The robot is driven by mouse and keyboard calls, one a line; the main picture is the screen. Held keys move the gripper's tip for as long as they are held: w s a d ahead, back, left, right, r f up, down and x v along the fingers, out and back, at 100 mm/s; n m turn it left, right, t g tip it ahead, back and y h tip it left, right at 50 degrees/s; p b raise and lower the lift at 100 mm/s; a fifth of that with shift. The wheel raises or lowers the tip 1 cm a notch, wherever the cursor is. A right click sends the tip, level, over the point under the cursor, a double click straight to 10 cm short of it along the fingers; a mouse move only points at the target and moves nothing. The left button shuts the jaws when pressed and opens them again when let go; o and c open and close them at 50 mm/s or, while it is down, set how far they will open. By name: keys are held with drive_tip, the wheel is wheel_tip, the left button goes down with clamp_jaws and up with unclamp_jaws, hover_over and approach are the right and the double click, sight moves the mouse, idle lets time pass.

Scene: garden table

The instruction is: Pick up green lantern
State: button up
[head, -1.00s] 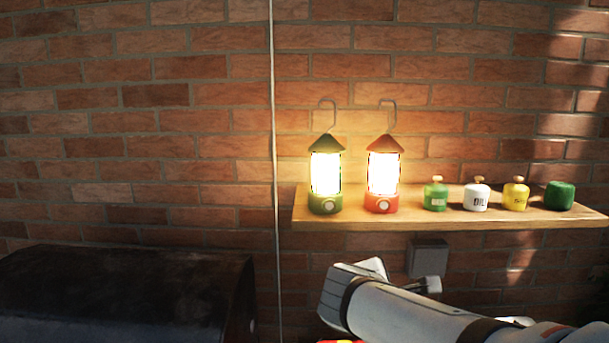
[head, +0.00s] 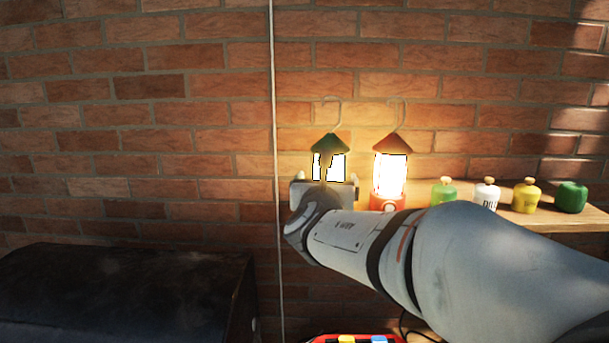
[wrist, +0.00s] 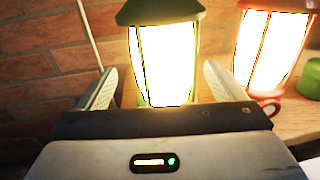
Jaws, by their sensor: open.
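The green lantern (head: 330,143) is lit and stands upright at the left end of the wooden shelf. In the head view my gripper (head: 324,186) is in front of its lower part and hides its base. In the wrist view the lantern (wrist: 166,62) stands between my two open fingers (wrist: 160,88), one on each side. A gap shows beside the glowing body on both sides. I cannot tell whether either finger touches its hidden base.
A lit red lantern (head: 390,172) stands close on the right; it also shows in the wrist view (wrist: 270,48). Several small canisters, one a yellow canister (head: 525,197), line the shelf (head: 545,217) farther right. A brick wall (head: 150,130) is behind. A dark box-like object (head: 120,295) is lower left.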

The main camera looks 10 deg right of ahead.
drive_tip(key=p+x, duration=0.1)
drive_tip(key=x, duration=0.3)
drive_tip(key=shift+d, duration=0.2)
drive_tip(key=shift+s+r, duration=0.1)
drive_tip(key=shift+c, duration=0.3)
drive_tip(key=c, duration=1.3)
